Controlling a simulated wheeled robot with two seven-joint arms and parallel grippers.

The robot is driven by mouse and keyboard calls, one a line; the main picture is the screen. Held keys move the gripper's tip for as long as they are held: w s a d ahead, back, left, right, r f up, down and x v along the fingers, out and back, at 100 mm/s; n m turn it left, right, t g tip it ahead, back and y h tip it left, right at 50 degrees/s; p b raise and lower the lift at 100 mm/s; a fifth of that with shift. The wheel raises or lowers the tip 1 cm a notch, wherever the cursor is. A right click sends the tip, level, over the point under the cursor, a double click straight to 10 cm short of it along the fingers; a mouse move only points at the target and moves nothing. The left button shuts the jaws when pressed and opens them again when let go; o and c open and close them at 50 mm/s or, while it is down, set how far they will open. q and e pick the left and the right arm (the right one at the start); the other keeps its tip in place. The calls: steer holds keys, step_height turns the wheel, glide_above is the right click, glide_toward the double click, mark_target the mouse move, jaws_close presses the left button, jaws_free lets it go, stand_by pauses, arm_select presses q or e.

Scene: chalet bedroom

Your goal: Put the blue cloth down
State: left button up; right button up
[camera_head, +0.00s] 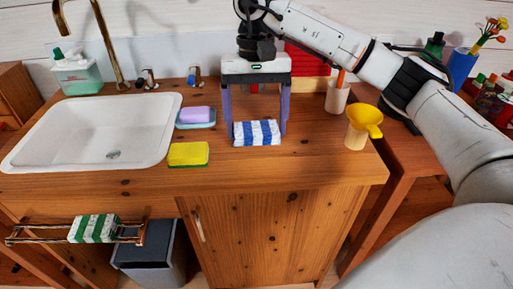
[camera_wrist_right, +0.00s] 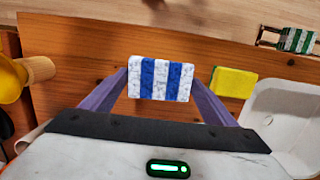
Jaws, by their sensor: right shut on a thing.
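The blue cloth (camera_head: 266,133) is a folded block with blue and white stripes, over the wooden counter (camera_head: 320,165) right of the sink. My right gripper (camera_head: 257,130) points down, with one purple finger at each short end of the cloth, and is shut on it. The cloth also shows between the fingertips in the right wrist view (camera_wrist_right: 161,79). The cloth is at or just above the counter top; I cannot tell whether it touches. My left gripper is not in view.
A yellow sponge (camera_head: 188,154) and a soap dish (camera_head: 196,118) with purple soap lie left of the cloth. A yellow funnel (camera_head: 365,119) on a wooden cup stands to the right. A green-striped cloth (camera_head: 94,229) hangs on a rail below the white sink (camera_head: 95,130). The counter's front is clear.

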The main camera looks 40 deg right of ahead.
mark_target(256, 155)
steer(key=shift+f, duration=2.75)
steer(key=shift+f, duration=0.2)
steer(key=o, duration=1.1)
steer(key=shift+r, duration=0.1)
steer(key=r, duration=0.4)
steer(key=w+r, duration=0.1)
steer(key=r, duration=0.3)
steer(key=r+p, duration=0.1)
steer(key=r, duration=0.3)
steer(key=shift+w+d, duration=0.15)
steer(key=shift+d, duration=0.2)
